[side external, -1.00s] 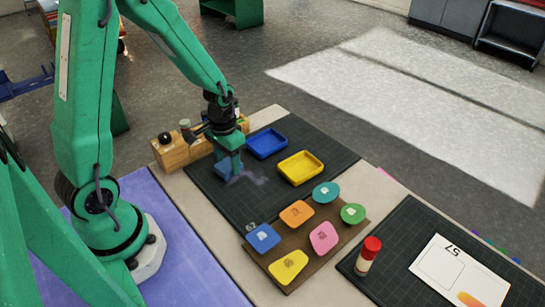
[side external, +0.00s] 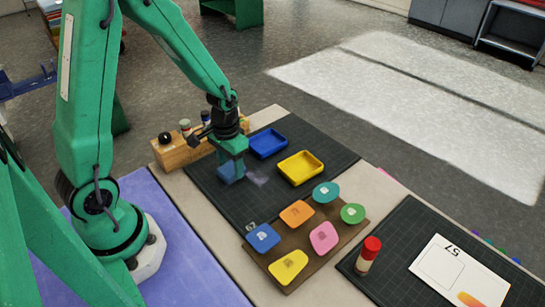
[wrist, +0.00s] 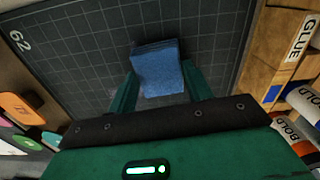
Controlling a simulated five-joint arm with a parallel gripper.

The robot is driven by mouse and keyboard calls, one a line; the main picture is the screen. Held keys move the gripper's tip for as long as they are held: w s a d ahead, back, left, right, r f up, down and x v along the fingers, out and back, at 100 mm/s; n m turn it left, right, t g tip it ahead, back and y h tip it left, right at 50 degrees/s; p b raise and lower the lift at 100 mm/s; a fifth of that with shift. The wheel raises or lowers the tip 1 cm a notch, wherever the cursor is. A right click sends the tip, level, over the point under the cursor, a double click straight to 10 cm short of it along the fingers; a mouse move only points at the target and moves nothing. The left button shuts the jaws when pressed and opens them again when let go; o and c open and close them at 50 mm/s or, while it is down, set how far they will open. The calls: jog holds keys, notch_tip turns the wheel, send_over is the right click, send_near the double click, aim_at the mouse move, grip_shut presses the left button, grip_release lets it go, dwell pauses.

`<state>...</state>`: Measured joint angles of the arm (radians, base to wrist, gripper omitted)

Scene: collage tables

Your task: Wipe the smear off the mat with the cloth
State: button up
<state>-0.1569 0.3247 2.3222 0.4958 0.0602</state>
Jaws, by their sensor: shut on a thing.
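My gripper (side external: 231,158) is shut on a blue cloth (side external: 228,175), low over the dark gridded mat (side external: 215,198). In the wrist view the folded cloth (wrist: 158,70) sits between the two fingers of my gripper (wrist: 158,88), with the mat (wrist: 95,45) beneath. The side view shows a faint purplish smear (side external: 259,180) on the mat just right of the cloth. The cloth may hide part of it. I cannot tell whether the cloth touches the mat. No smear shows clearly in the wrist view.
A blue tray (side external: 268,143) and a yellow tray (side external: 300,168) stand on the mat behind and right of my gripper. A wooden holder (side external: 175,152) is at left. A brown board (side external: 325,250) holds several coloured pieces in front. A red-capped glue stick (side external: 368,256) stands farther right.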

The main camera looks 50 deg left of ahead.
aim_at(253, 194)
jog(key=shift+d, duration=0.7)
jog(key=shift+d, duration=0.1)
jog(key=shift+d+f, duration=0.1)
jog(key=shift+d, duration=1.15)
jog(key=shift+d, duration=1.3)
jog(key=shift+d, duration=0.1)
jog(key=shift+d, duration=1.25)
jog(key=shift+w, duration=0.1)
